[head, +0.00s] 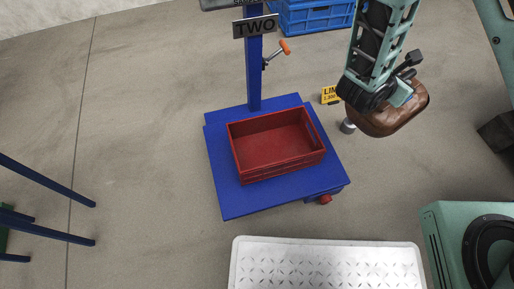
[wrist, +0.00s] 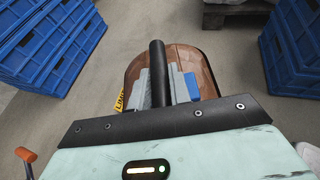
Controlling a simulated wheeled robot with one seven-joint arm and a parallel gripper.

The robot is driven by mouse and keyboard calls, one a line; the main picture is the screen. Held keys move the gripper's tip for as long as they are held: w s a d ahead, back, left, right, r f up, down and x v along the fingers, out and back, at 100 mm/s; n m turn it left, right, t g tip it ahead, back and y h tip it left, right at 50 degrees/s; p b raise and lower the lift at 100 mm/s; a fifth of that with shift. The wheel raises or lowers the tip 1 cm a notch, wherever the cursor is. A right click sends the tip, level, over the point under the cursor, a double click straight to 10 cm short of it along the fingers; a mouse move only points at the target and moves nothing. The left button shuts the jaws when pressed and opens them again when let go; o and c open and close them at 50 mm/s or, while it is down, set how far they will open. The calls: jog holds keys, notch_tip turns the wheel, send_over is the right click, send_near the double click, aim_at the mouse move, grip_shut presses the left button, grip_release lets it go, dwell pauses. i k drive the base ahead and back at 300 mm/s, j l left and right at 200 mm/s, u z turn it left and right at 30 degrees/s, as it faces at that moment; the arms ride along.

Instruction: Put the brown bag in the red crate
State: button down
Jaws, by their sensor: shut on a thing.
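The brown bag (head: 388,117) hangs from my gripper (head: 398,96), to the right of the blue stand. In the wrist view the brown bag (wrist: 197,57) shows beyond my gripper (wrist: 172,88), which is shut on its dark handle. The bag is held up, apart from the crate. The red crate (head: 236,153) sits open on the blue platform (head: 222,192), to the left of the bag, and looks empty inside.
A blue post with a sign reading TWO (head: 255,27) and an orange-handled lever (head: 285,47) rises behind the crate. Blue crates (head: 312,17) stand at the back. A yellow sign (head: 330,95) lies between platform and bag. A white patterned plate (head: 325,262) lies in front.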

aim_at(273, 150)
jog(key=j, duration=1.8)
